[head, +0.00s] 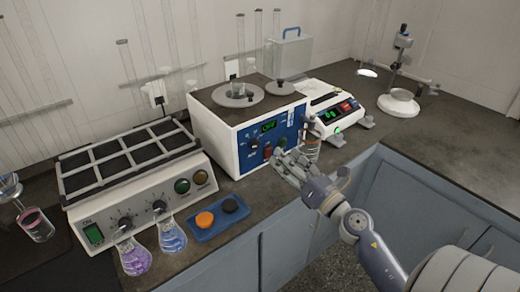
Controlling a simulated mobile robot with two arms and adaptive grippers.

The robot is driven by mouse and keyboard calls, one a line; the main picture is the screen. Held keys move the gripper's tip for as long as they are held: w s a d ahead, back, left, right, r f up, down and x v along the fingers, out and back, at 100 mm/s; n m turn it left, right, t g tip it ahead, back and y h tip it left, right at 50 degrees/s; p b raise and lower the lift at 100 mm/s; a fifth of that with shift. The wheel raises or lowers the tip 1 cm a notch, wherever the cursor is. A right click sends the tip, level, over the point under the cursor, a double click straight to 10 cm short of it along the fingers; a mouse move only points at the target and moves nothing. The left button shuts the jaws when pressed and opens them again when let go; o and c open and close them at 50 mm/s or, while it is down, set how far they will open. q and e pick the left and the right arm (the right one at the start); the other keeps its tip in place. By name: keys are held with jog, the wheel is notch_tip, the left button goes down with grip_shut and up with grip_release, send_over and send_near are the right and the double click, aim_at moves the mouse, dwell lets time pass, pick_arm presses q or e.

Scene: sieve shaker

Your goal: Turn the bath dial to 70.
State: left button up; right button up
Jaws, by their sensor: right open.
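The bath (220,137) is a white box with a dark top and a blue front panel (290,124), standing at the middle of the bench. Its panel carries a small green lit display (268,127), whose digits are too small to read surely. A dark round dial (254,144) sits on the panel below and left of the display. A red switch (267,152) is beside it. My right gripper (284,160) is open and empty, in front of the panel's lower right part, right of the dial; whether it touches the panel cannot be told. My left gripper is out of view.
A hotplate rack (135,165) with knobs stands left, with a purple flask (134,257) and a blue flask (171,235) before it. A blue tray (219,219) holds orange and black round pieces. A balance (328,105) stands right of the bath. The bench farther right is clearer.

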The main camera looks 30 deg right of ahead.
aim_at(257, 146)
jog(key=w+n, duration=0.2)
jog(key=w, duration=0.1)
jog(key=w+a+f+n+g+y+p, duration=0.1)
jog(key=w, duration=0.3)
jog(key=w+f+n+y+p, duration=0.1)
jog(key=w+n, duration=0.1)
jog(key=w, duration=0.2)
jog(key=shift+a+f+n+g, duration=0.15)
jog(key=shift+a+n+g, duration=0.15)
jog(key=shift+a+g, duration=0.1)
jog(key=c, duration=1.1)
